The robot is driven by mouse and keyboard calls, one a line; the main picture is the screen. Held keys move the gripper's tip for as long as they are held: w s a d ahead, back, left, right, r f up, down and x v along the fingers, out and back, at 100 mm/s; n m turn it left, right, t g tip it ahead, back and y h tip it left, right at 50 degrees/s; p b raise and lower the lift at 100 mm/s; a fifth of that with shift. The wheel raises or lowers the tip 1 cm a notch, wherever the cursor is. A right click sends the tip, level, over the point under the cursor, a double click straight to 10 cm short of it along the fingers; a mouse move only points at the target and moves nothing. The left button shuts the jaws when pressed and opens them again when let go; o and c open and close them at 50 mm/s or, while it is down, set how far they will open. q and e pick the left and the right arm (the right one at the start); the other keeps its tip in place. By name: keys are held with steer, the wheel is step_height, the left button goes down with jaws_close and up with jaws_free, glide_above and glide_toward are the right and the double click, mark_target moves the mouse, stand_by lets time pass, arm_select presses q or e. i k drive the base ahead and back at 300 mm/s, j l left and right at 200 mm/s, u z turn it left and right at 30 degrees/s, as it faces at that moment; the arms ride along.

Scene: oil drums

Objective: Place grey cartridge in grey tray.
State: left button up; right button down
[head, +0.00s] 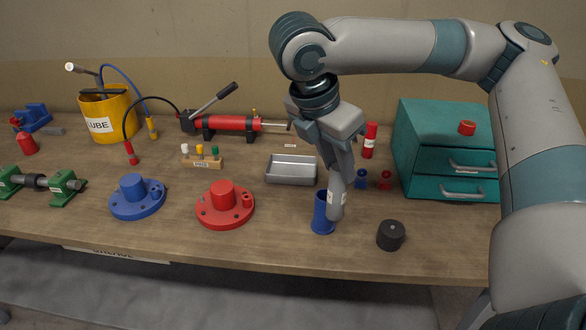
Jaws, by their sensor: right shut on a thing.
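The grey cartridge (337,202) hangs roughly upright near the front of the workbench, with a small pale label on it. My right gripper (340,168) points down and is shut on its upper end. The cartridge overlaps the right side of a blue cylinder (321,215) in the picture; I cannot tell whether they touch. The grey tray (291,182) is a shallow metal tray lying behind and left of the cartridge; its visible inside looks empty. My left gripper is out of view.
A black cap (391,236) stands right of the cartridge. Small blue (361,179) and red (385,180) parts and a red cartridge (370,140) stand behind, beside the teal drawer cabinet (448,125). A red flanged part (225,205) sits to the left. Bare wood lies between it and the blue cylinder.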

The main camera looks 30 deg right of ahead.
mark_target(291, 178)
steer(key=i+l, duration=0.7)
